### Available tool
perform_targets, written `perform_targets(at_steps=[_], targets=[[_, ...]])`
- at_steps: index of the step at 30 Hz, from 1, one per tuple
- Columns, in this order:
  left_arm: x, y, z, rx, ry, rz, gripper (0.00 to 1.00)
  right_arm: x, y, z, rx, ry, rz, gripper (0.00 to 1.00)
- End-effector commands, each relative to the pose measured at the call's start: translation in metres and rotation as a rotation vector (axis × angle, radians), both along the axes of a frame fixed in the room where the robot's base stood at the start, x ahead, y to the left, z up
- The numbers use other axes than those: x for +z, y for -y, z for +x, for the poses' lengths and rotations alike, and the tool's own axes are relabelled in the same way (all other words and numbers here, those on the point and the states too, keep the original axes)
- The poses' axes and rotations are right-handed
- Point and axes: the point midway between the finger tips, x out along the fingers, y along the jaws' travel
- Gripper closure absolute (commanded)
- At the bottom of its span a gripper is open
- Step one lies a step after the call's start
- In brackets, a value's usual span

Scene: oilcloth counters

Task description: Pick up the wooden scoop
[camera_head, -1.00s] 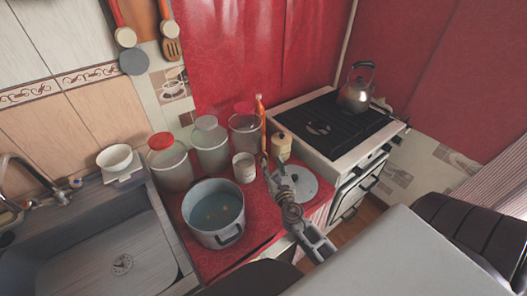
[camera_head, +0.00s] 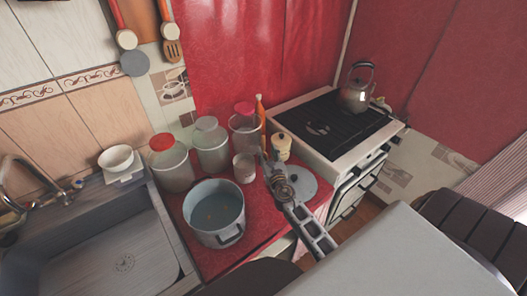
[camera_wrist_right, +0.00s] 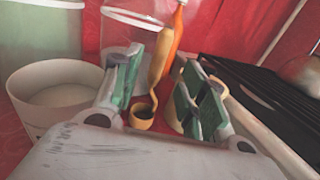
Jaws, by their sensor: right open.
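The wooden scoop (camera_wrist_right: 157,62) shows in the right wrist view as a tan handle running down to a small round bowl. It stands between my right gripper's (camera_wrist_right: 165,85) two green-padded fingers, with a gap on either side. That gripper is open and empty. In the head view my right gripper (camera_head: 266,161) is over the red counter, between the white cup and the cream jar. I cannot make out the scoop clearly there, behind the gripper. My left gripper is not in view.
A white cup (camera_wrist_right: 58,92) stands close left of the fingers. An orange object (camera_wrist_right: 175,28) stands behind the scoop. A cream jar (camera_head: 281,147), a grey lid (camera_head: 304,183), a pot (camera_head: 214,212) and several canisters crowd the counter. The stove (camera_head: 330,125) is to the right.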

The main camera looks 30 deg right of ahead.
Motion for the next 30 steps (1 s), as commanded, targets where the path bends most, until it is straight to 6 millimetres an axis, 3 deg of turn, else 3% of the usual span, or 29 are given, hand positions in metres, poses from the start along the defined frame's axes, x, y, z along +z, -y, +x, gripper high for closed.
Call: perform_targets(at_steps=[6,20,30], targets=[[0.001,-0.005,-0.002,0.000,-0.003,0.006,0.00,0.001,0.004,0.010,0.000,0.001,0.000,0.58],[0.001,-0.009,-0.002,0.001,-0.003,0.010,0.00,0.000,0.004,0.012,0.000,0.000,0.000,0.58],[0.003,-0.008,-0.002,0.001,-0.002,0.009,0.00,0.001,0.009,0.033,0.000,0.002,0.002,0.58]])
